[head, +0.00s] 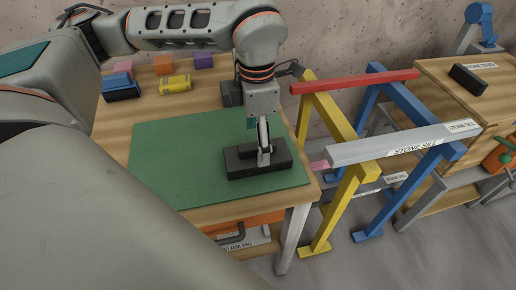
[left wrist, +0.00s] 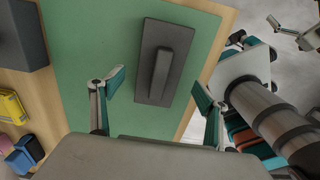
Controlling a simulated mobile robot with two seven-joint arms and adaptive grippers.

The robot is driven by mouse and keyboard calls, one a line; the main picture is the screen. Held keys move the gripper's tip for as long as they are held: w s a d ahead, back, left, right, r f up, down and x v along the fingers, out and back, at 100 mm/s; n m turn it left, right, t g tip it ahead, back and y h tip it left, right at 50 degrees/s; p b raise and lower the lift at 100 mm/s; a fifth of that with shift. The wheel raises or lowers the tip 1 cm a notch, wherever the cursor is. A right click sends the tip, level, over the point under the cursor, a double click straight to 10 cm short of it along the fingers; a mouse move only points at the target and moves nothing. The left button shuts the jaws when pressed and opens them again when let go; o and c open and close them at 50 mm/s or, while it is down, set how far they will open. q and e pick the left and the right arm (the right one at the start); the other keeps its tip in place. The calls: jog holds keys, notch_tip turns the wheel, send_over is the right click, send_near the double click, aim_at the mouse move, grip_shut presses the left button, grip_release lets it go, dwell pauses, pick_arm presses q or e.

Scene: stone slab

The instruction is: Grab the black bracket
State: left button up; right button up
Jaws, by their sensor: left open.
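The black bracket (head: 240,166) is a dark flat block with a raised ridge along its middle. It lies on the green mat (head: 165,150) near the front right of the wooden bench. My left gripper (head: 264,150) points down over it. In the left wrist view the bracket (left wrist: 164,62) lies ahead, between and beyond the open fingers of the left gripper (left wrist: 158,88). The fingers look empty; whether they touch the bracket is unclear. Parts of my right arm appear at the right of the left wrist view, with its jaw state unclear.
A dark block (head: 231,93) sits behind the mat. To the right, yellow and blue trestles bear a red bar (head: 355,81) and a stone sill (head: 380,147).

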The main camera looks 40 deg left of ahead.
aim_at(257, 146)
pick_arm(q)
notch_tip(257, 146, down, 3)
jog(key=shift+r, duration=0.15)
jog(key=c, duration=1.9)
grip_shut()
pick_arm(e)
jog(key=shift+w+d, duration=0.15)
jog(key=shift+w, duration=0.1)
pick_arm(q)
jog(key=shift+s, duration=0.1)
pick_arm(e)
jog(key=shift+f, duration=0.1)
